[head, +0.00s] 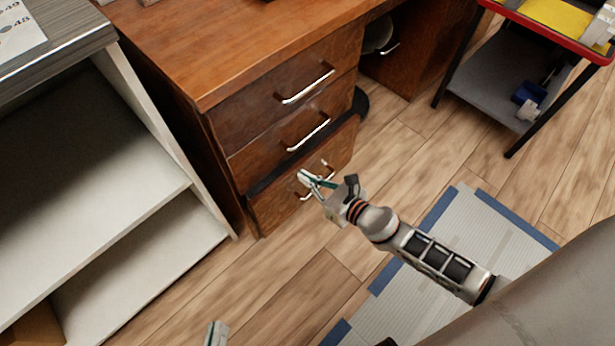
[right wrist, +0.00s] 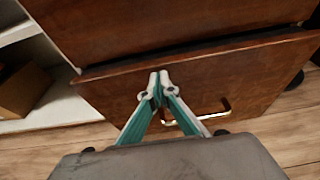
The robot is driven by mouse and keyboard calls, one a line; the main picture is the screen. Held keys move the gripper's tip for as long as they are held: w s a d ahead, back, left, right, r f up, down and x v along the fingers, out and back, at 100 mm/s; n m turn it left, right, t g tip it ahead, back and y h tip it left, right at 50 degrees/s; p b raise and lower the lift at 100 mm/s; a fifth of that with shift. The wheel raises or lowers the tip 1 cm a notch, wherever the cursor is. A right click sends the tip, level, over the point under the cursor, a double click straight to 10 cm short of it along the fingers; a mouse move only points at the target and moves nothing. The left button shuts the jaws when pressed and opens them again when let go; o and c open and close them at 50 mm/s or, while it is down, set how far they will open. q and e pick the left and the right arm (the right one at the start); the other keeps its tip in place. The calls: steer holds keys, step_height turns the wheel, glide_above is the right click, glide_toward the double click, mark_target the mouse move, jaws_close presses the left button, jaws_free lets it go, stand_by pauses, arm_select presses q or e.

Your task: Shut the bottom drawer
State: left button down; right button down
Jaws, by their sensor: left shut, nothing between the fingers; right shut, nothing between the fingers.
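The wooden desk has a column of three drawers with metal bar handles. The bottom drawer (head: 275,205) stands a little out from the drawers above, with a dark gap along its top edge. My left gripper (head: 215,334) is shut and shows only partly at the bottom edge, away from the desk.
A white shelf unit (head: 130,160) with a grey top stands left of the desk. A grey mat with blue edging (head: 450,240) lies on the wooden floor under my right arm. A red-rimmed cart (head: 495,95) stands at the upper right. Floor before the drawers is clear.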

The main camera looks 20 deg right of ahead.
mark_target(298, 169)
stand_by(0.3)
steer(key=w, duration=0.1)
steer(key=w+a, duration=0.1)
steer(key=w, duration=0.2)
steer(key=shift+w+a, duration=0.15)
steer(key=shift+a, duration=0.15)
arm_select(q)
steer(key=shift+s+a+m, duration=0.15)
steer(key=shift+m, duration=0.25)
arm_select(e)
steer(key=shift+w+r, duration=0.1)
